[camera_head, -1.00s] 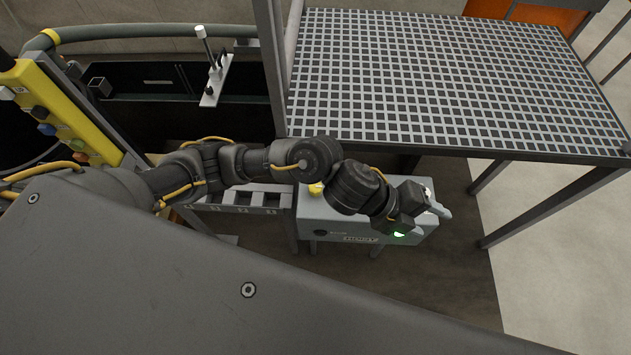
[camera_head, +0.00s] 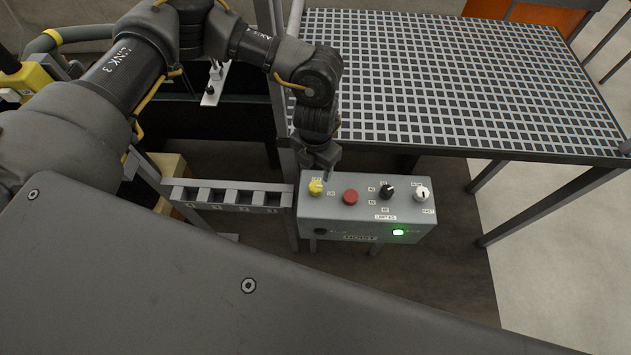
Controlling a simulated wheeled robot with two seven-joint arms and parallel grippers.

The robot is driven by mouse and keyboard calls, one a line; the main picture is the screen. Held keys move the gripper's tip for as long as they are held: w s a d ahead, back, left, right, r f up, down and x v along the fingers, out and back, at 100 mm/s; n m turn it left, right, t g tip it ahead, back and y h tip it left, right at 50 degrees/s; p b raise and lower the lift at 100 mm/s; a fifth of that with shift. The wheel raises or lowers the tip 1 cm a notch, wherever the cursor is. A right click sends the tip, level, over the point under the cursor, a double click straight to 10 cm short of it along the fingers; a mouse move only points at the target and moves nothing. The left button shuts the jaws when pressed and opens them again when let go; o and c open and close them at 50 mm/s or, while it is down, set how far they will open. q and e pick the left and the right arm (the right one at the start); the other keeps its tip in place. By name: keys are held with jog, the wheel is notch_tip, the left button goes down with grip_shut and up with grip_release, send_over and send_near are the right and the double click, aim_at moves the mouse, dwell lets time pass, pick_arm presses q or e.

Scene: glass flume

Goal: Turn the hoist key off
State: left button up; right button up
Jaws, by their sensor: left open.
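The grey hoist control box (camera_head: 367,222) stands below the grating. Its top has a yellow key-like knob (camera_head: 315,187) at the left with small labels around it, a red mushroom button (camera_head: 350,197), a black knob (camera_head: 387,190) and a white knob (camera_head: 422,194). Which label the yellow knob points to is too small to read. A green lamp (camera_head: 398,232) glows on the front face. My left gripper (camera_head: 326,174) is open and points down at the box's back left edge, just behind the yellow knob; I cannot tell whether it touches. My right gripper is not in view.
A grating platform (camera_head: 450,80) lies behind and right of the box. A grey post (camera_head: 273,70) rises close to my left arm. A slotted grey rack (camera_head: 230,194) adjoins the box at left. Open floor (camera_head: 455,270) lies to the right.

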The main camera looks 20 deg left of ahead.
aim_at(316, 186)
pick_arm(q)
notch_tip(316, 186, down, 9)
jog(key=shift+f+p, duration=0.15)
jog(key=shift+p, duration=1.1)
jog(key=c, duration=1)
